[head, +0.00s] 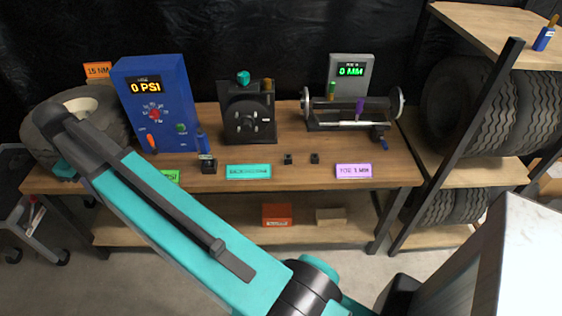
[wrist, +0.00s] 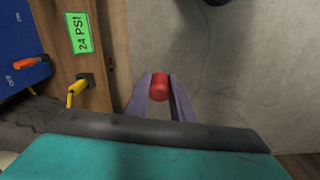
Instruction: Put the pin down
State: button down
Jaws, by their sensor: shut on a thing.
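In the wrist view my gripper (wrist: 159,82) is shut on a red cylindrical piece (wrist: 160,88), which looks like the pin. Only its rounded red part shows between the two grey-purple fingers; its lower part is hidden. The gripper and the red piece appear over the bare grey floor, just off the edge of the wooden bench (wrist: 115,45). In the head view my arm crosses in front of the bench's left side, and the fingers and red piece cannot be made out.
On the bench (head: 330,180) stand a blue box (head: 135,75) reading 0 PSI, a black dial unit (head: 230,130) and a roller stand (head: 320,125). Small black blocks (head: 288,158) sit near the front edge. A yellow-handled item (wrist: 76,90) and a green 24 PSI label (wrist: 80,32) lie beside my gripper.

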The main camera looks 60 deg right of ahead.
jog(key=s+d+f+m, duration=0.2)
jog(key=s+d, duration=0.2)
jog(key=d, duration=0.5)
jog(key=s+d+f+m, duration=0.3)
jog(key=s+d, duration=0.1)
jog(key=d, duration=0.5)
jog(key=s+d+f+m, duration=0.2)
jog(key=s+d, duration=0.2)
jog(key=d, duration=0.5)
jog(key=s+d+f+m, duration=0.3)
jog(key=s+d, duration=0.5)
jog(key=s, duration=0.3)
jog(key=s+d+f+m, duration=0.3)
jog(key=s+d+m, duration=0.1)
jog(key=s+d, duration=0.5)
jog(key=shift+s+m, duration=0.4)
jog(key=shift+s, duration=0.45)
jog(key=w+d+f+p, duration=0.1)
jog(key=w+d+p, duration=0.3)
jog(key=d, duration=1)
jog(key=w, duration=0.3)
jog(key=shift+w+f+p, duration=0.25)
jog(key=shift+f+p, duration=0.05)
jog(key=shift+f, duration=0.05)
